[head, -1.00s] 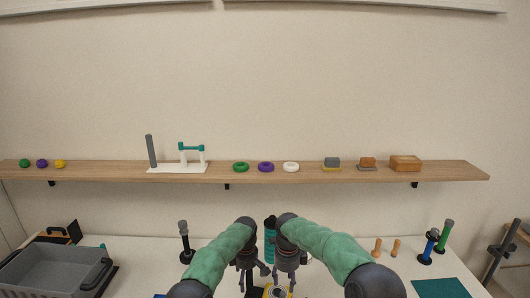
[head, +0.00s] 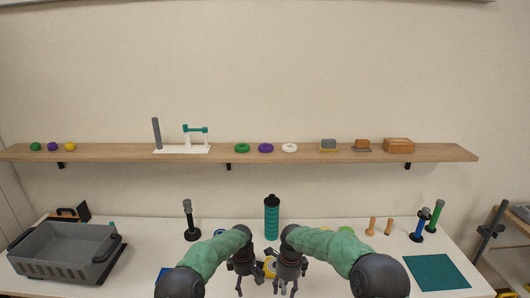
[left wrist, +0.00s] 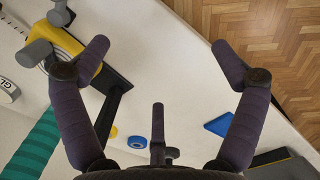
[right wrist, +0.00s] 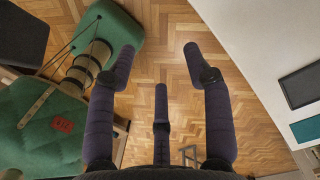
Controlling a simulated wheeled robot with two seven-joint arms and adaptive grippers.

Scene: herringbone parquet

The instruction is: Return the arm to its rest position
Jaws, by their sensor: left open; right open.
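My left arm, with a green sleeve, comes in from the left in the head view, and its gripper (head: 242,282) hangs down over the white table near the front middle. My right gripper (head: 289,278) hangs close beside it, a small gap apart. In the left wrist view the left gripper's dark fingers (left wrist: 162,52) are spread with nothing between them, above the table edge. In the right wrist view the right gripper's fingers (right wrist: 158,58) are spread and empty, with parquet floor behind them.
A teal bottle (head: 272,222) stands just behind the grippers. A grey crate (head: 65,256) is at the left, a teal mat (head: 437,272) at the right. A wall shelf (head: 225,155) holds small items. Table between right arm and mat is clear.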

